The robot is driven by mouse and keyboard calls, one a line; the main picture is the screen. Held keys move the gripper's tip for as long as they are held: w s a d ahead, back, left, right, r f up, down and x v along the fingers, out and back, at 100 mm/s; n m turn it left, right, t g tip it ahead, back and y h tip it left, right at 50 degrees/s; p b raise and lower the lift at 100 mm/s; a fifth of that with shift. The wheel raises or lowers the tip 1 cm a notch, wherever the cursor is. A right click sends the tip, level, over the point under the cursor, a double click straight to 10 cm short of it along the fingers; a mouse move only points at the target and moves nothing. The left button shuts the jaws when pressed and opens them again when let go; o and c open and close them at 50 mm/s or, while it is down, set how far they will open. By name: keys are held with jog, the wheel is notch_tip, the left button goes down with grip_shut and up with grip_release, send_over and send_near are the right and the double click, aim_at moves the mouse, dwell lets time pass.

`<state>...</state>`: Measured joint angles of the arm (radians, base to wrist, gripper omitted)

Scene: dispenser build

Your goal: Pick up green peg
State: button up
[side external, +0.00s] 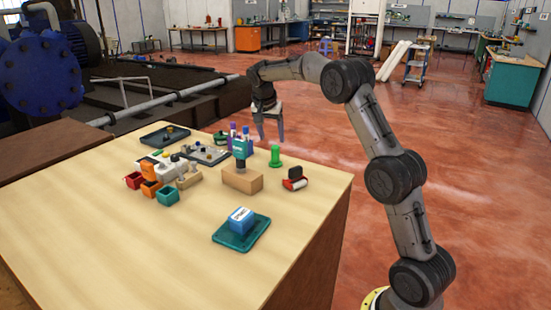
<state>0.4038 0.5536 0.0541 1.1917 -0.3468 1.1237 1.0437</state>
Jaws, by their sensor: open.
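The green peg (275,157) stands upright on the wooden table, toward its far right edge. It looks like a short cylinder with a wider base. My gripper (270,137) is above and slightly behind or beside the peg in the side external view, fingers pointing down. The fingers are apart with nothing between them. The gripper and the peg do not appear to touch; the exact height gap cannot be told from this single view.
A wooden block (242,182) with a teal-topped piece stands left of the peg. A red, black and white item (294,180) lies to its right. Purple and blue pegs (234,132), small bins (167,196) and trays crowd the left. A teal tray (258,228) holds a blue box (240,220) in front.

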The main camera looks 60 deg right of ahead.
aim_at(275, 147)
jog(key=x, duration=0.8)
jog(key=shift+s+d+f, duration=0.1)
jog(key=shift+d+f, duration=0.1)
jog(key=shift+d, duration=0.05)
grip_shut()
